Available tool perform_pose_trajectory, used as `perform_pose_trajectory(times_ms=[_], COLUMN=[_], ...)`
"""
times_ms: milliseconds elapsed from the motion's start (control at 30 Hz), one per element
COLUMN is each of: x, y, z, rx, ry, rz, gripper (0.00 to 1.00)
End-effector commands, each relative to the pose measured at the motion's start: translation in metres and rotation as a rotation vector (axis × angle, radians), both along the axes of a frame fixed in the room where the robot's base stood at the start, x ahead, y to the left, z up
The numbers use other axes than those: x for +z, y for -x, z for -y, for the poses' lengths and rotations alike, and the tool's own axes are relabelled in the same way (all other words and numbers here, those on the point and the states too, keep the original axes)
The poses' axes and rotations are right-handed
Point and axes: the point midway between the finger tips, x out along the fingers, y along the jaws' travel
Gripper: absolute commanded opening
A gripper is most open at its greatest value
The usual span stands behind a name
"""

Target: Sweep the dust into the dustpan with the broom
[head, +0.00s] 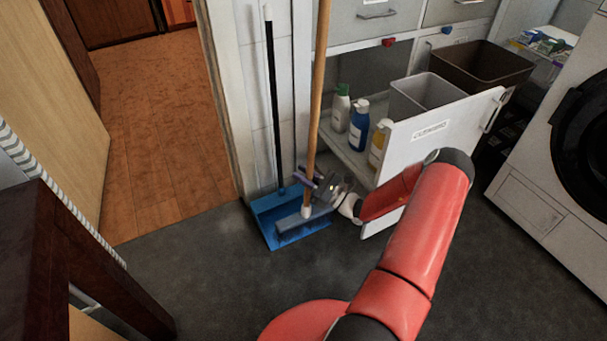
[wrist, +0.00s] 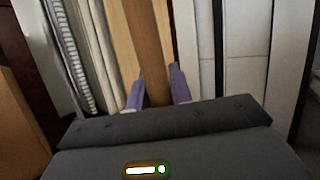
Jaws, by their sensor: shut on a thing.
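The broom (head: 316,100) has a long wooden handle and a grey-blue head. It stands upright, its head (head: 303,220) over the blue dustpan (head: 268,205). I cannot tell whether the head touches the pan. The dustpan lies on the dark floor against the wall, with a black upright handle (head: 272,90). My gripper (head: 310,180) is shut on the lower broom handle. In the wrist view its purple fingers (wrist: 153,92) sit on both sides of the wooden handle (wrist: 147,45). A faint pale patch of dust (head: 228,255) shows on the floor left of the dustpan.
An open cabinet door (head: 430,135) stands right of my gripper, near bottles (head: 358,125) and a grey bin. A washing machine (head: 560,150) is at the right. A dark wooden piece of furniture (head: 60,260) is at the left. The floor between is clear.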

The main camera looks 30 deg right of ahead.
Motion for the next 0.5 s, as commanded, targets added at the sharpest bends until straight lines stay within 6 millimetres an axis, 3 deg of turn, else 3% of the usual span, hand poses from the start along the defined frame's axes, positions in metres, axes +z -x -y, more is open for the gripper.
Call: perform_pose_trajectory(times_ms=[500], x=[0.003], y=[0.071], z=[0.003], rx=[-0.001], ry=[-0.003], rz=[0.001], gripper=[0.0])
